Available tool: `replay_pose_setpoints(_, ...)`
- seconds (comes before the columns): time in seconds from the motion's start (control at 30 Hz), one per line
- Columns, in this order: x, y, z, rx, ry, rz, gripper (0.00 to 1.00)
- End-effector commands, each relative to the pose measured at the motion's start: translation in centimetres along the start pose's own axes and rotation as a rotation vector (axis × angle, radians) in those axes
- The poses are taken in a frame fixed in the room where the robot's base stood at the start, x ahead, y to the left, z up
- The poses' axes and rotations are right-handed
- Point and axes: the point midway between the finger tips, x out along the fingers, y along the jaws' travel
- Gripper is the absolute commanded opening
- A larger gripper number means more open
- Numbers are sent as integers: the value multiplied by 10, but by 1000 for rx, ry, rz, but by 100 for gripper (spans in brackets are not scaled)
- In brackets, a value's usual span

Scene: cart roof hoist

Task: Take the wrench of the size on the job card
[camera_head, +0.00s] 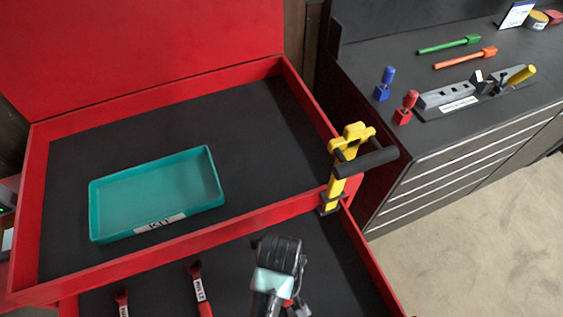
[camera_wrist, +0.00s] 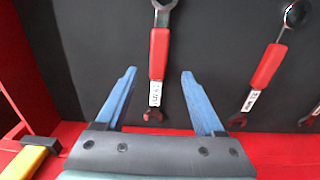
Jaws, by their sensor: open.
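My gripper (camera_wrist: 158,75) is open, with its two blue fingers spread on either side of a red-handled wrench (camera_wrist: 158,55). The wrench lies on the dark drawer floor, and I cannot tell how far the fingertips are above it. Its white label is too blurred to read. In the head view my gripper (camera_head: 276,270) is over the front drawer and largely hides this wrench. A second red-handled wrench (camera_wrist: 267,68) lies to the right in the wrist view. Another (camera_wrist: 312,116) is cut off at the edge. A small white card (camera_head: 515,15) stands on the bench, unreadable.
A teal tray (camera_head: 217,170) labelled KIT sits in the red upper compartment (camera_head: 250,110). A yellow catch with a black handle (camera_head: 350,160) stands at the drawer's right corner. The dark bench (camera_head: 400,60) holds coloured tools and a grey fixture (camera_head: 450,95).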

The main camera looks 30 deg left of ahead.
Motion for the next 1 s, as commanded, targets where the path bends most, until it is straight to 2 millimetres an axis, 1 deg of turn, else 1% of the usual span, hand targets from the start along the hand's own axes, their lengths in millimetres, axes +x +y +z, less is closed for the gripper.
replay_pose_setpoints(0.07, 6, 0, 1, 1, -3, -2, 70)
replay_pose_setpoints(0.3, 40, 2, 2, 0, -2, -2, 70)
replay_pose_setpoints(0.4, 48, 2, 2, 0, -1, -1, 70)
replay_pose_setpoints(0.67, 51, 2, 2, 1, 1, 0, 70)
replay_pose_setpoints(0.7, 51, 2, 2, 1, 1, 0, 66)
replay_pose_setpoints(0.77, 51, 2, 2, 1, 1, 0, 56)
replay_pose_setpoints(0.8, 51, 2, 2, 1, 1, 0, 48)
replay_pose_setpoints(0.87, 50, 2, 2, 1, 1, 0, 38)
replay_pose_setpoints(1.0, 50, 2, 2, 1, 1, 0, 12)
